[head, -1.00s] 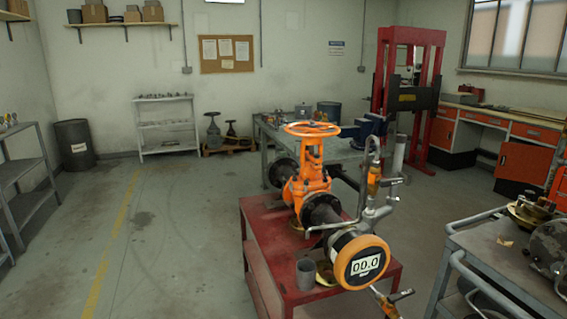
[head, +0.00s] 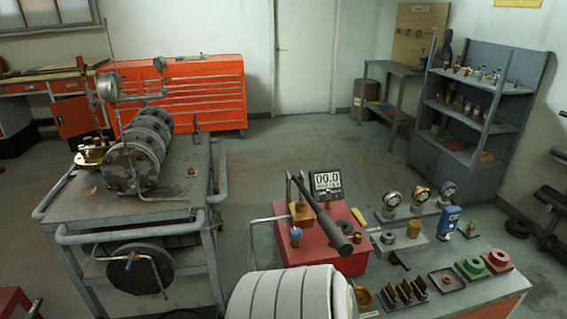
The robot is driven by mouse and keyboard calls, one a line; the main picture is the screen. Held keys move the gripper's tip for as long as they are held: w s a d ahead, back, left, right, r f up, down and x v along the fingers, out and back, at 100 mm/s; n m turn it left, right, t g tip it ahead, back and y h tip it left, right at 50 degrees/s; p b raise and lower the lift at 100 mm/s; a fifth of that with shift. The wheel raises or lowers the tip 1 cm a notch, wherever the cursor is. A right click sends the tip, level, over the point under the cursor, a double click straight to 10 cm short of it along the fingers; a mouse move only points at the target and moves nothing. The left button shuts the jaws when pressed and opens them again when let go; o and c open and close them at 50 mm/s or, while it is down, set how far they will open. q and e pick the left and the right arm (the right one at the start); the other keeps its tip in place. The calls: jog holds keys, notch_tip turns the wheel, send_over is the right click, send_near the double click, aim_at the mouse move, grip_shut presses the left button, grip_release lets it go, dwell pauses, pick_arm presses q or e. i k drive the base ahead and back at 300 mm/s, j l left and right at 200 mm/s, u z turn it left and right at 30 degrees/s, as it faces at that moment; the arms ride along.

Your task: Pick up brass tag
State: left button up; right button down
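I cannot make out a brass tag for certain. A small flat tan-yellow piece (head: 90,190) lies on the top of the grey cart (head: 150,207) at the left; it is too small to identify. A brass-coloured round fitting (head: 91,156) sits behind it on the same cart. Several brass-coloured pieces also stand on the bench at the right, among them a small brass cylinder (head: 413,229).
Flanged pipework (head: 137,160) with a gauge stands on the cart. A red test pump (head: 325,238) and a white ribbed cylinder (head: 285,297) are at bottom centre. Grey shelves (head: 480,115) stand at the right, a red drawer cabinet (head: 205,92) behind. Floor between is open.

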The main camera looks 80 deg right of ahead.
aim_at(391, 289)
jog(key=k+l+z, duration=0.35)
jog(key=k+l, duration=2.65)
